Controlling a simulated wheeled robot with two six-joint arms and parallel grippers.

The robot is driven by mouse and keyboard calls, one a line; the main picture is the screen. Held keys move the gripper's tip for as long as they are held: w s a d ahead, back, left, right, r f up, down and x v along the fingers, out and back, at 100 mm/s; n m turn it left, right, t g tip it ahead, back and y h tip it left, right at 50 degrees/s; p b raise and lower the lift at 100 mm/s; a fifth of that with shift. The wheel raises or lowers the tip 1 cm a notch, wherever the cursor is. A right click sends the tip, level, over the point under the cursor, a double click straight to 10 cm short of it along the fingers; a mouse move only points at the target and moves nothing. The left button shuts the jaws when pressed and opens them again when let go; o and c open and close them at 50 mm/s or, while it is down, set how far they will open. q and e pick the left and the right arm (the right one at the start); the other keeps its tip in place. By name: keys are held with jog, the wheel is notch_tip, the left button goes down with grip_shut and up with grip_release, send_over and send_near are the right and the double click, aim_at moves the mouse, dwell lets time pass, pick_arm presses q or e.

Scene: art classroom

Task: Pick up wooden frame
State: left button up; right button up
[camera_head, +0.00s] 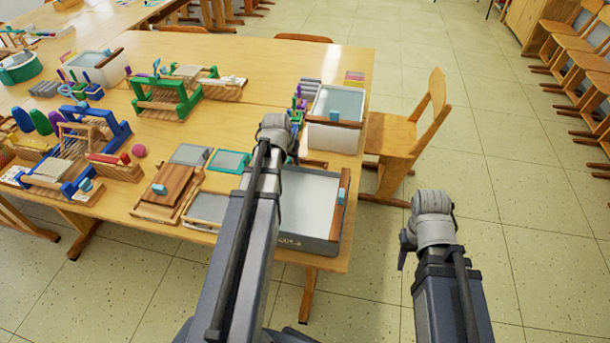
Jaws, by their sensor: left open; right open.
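A wooden frame (152,212) lies near the table's front edge, with a brown wooden board (168,184) on top of it. A grey screen (208,207) with a thin wood-coloured edge lies just right of it, partly behind my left arm. I cannot tell for certain which of these is the task's frame. My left gripper (285,136) is at the end of the arm over the table, right of the frame, its fingers mostly hidden. My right gripper (406,247) is beyond the table's right edge, over the floor, mostly hidden by its arm. Neither visibly holds anything.
A grey tub (330,236) stands at the front right corner, partly behind my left arm.

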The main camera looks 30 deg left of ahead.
pick_arm(q)
grip_shut()
dwell(0.3)
dwell(0.3)
